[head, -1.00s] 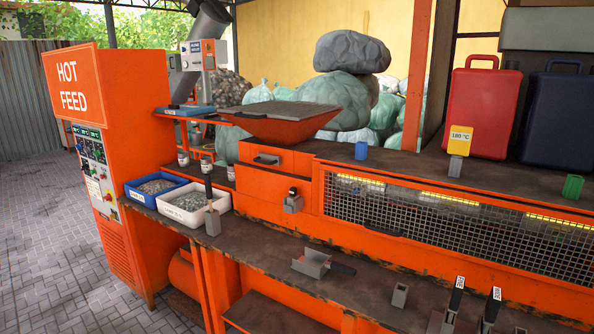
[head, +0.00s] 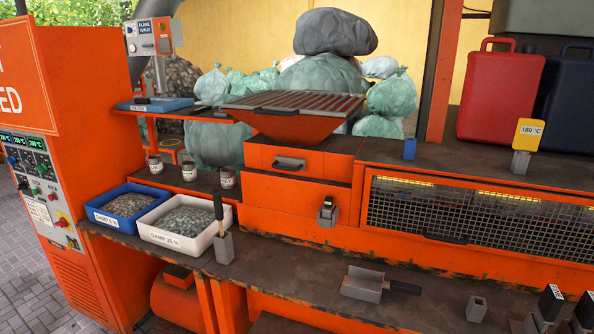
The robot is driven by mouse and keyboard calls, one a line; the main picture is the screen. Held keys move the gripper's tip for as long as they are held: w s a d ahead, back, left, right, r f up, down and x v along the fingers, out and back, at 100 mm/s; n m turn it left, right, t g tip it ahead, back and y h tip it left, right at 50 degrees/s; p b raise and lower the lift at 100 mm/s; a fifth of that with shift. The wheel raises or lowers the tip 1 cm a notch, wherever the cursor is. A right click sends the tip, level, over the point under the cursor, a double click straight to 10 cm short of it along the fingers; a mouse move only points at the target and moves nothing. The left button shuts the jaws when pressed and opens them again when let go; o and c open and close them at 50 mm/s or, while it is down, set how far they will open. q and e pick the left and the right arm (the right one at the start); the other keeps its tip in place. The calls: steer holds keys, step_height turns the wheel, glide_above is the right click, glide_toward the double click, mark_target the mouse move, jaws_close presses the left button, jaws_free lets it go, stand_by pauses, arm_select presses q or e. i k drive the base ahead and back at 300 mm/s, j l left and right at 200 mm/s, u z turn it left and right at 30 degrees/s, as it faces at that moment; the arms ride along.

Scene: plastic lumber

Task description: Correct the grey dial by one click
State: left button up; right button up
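On the left, the orange cabinet's control panel (head: 38,185) carries small displays with green digits, with small dark knobs under them. A red knob (head: 62,220) sits lower on the panel. I cannot make out which of these small knobs is grey. A grey control box (head: 150,37) labelled as a flake outlet stands at the back left, with small controls on its side that are too small to tell apart. Neither of my grippers shows in the head view.
A blue tray (head: 112,222) and a white tray (head: 160,237) of flakes sit on the bench's left end. A grey scoop (head: 362,284) lies on the front ledge. A yellow 180 °C sign (head: 528,134) stands at the right. Paved floor is free at lower left.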

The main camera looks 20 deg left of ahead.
mark_target(26, 163)
steer(key=i+j, duration=0.1)
steer(key=j, duration=0.3)
steer(key=i+j, duration=0.1)
steer(key=j, duration=0.25)
steer(key=i+j, duration=0.15)
steer(key=j, duration=0.25)
steer(key=i+j, duration=0.1)
steer(key=j, duration=0.3)
steer(key=i+j, duration=0.1)
steer(key=j, duration=0.25)
steer(key=i+j, duration=0.1)
steer(key=j, duration=0.3)
